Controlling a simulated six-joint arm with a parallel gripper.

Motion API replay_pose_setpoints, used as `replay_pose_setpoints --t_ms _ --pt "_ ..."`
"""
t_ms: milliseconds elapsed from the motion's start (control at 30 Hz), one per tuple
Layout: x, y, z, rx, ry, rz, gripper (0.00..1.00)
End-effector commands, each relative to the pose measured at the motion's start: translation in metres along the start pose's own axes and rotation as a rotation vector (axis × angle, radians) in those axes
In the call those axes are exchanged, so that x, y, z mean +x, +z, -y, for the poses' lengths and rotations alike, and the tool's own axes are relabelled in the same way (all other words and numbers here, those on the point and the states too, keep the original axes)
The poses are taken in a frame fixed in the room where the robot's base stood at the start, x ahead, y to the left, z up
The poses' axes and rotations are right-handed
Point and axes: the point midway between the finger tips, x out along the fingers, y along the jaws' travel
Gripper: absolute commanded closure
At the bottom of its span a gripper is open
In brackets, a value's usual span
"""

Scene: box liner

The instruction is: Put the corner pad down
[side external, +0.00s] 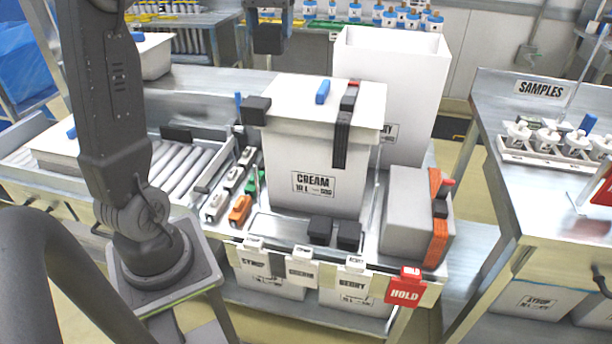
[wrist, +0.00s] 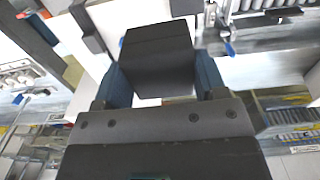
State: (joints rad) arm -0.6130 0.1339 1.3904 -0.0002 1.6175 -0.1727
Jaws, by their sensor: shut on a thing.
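My gripper (wrist: 162,78) is shut on a dark corner pad (wrist: 157,50), held between its two blue fingers in the wrist view. In the side external view my gripper (side external: 268,22) is at the top edge, with the dark pad (side external: 268,40) below it, raised above the work. Below stands the white CREAM box (side external: 300,165) with a white lid (side external: 290,100). Another dark corner pad (side external: 255,110) sits on the lid's front left corner. A black strap-like piece (side external: 341,140) hangs over its right front edge. Two more dark pads (side external: 320,230) (side external: 349,235) are by the box's foot.
A tall open white box (side external: 395,75) stands behind the CREAM box. A grey box with orange bands (side external: 405,215) is at right, and a roller conveyor (side external: 185,160) at left. A blue piece (side external: 323,91) lies on the lid. A red HOLD tag (side external: 405,289) hangs in front.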

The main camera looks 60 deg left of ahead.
Motion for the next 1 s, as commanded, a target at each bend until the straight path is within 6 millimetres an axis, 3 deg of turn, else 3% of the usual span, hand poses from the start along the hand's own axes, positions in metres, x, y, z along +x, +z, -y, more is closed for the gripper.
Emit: replay_pose_setpoints --t_ms 33,200,400,567,833,1000 --pt "-0.003 0.010 0.023 -0.012 0.000 -0.003 0.57" --pt "0.000 0.049 0.084 -0.012 0.000 -0.004 0.57" --pt "0.009 0.088 0.122 -0.008 0.000 -0.002 0.57" --pt "0.016 0.115 0.141 -0.007 0.000 -0.003 0.57" --pt "0.086 0.112 0.138 0.001 0.002 0.007 0.57" --pt "0.157 0.113 0.137 0.001 0.004 0.015 0.57"
